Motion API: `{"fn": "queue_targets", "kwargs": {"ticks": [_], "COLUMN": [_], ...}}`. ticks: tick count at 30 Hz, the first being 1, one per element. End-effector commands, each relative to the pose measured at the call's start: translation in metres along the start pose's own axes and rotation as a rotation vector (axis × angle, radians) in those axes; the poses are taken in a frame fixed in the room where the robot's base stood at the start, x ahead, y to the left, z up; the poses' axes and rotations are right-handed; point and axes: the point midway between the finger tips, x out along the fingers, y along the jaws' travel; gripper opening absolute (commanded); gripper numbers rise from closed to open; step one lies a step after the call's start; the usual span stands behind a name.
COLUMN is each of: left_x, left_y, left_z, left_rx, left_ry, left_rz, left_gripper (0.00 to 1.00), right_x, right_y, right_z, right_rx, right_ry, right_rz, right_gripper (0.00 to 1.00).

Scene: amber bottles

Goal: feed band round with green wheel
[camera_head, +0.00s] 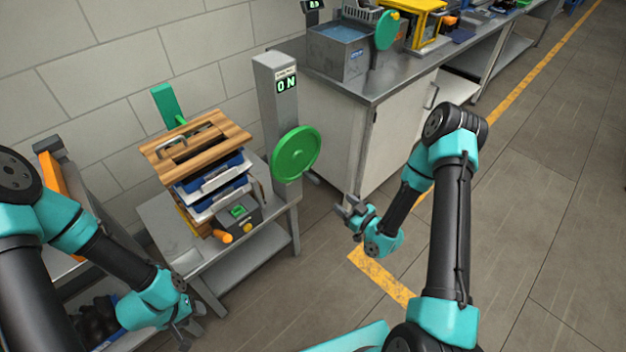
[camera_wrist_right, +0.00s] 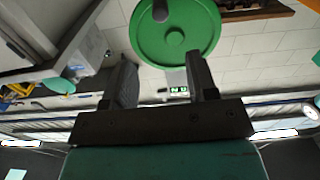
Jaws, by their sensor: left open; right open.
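The large green wheel (camera_head: 296,153) is mounted on the side of a grey post (camera_head: 275,110) whose display reads "ON". In the right wrist view the wheel (camera_wrist_right: 175,30) shows just beyond my fingers, with a dark knob or handle on its face. My right gripper (camera_head: 347,208) is open and empty, to the right of and below the wheel, apart from it; its fingers also show in the right wrist view (camera_wrist_right: 160,85). My left gripper (camera_head: 192,322) is open and low at the front left, well away from the wheel. I cannot make out a band.
A small grey table (camera_head: 258,238) holds stacked trays (camera_head: 215,187) with a wooden board (camera_head: 195,146) on top. A metal bench (camera_head: 400,84) with a water tank (camera_head: 338,50) stands behind right. The floor on the right is clear.

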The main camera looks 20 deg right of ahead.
Motion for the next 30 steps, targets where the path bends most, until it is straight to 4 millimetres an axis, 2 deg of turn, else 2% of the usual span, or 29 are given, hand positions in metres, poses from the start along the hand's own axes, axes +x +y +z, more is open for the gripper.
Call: {"fn": "queue_targets", "kwargs": {"ticks": [21,25,30], "left_x": [0.0,0.0,0.0], "left_y": [0.0,0.0,0.0], "left_z": [0.0,0.0,0.0], "left_rx": [0.0,0.0,0.0], "left_ry": [0.0,0.0,0.0], "left_rz": [0.0,0.0,0.0], "left_gripper": [0.52,0.52,0.52], "right_x": [0.121,0.14,0.154], "right_y": [-0.001,-0.001,-0.001], "right_z": [0.0,0.0,0.0], "right_rx": [-0.001,-0.001,0.0], "right_ry": [0.001,0.001,0.0], "right_rz": [-0.002,-0.002,-0.001], "right_gripper": [0.53,0.53,0.53]}}
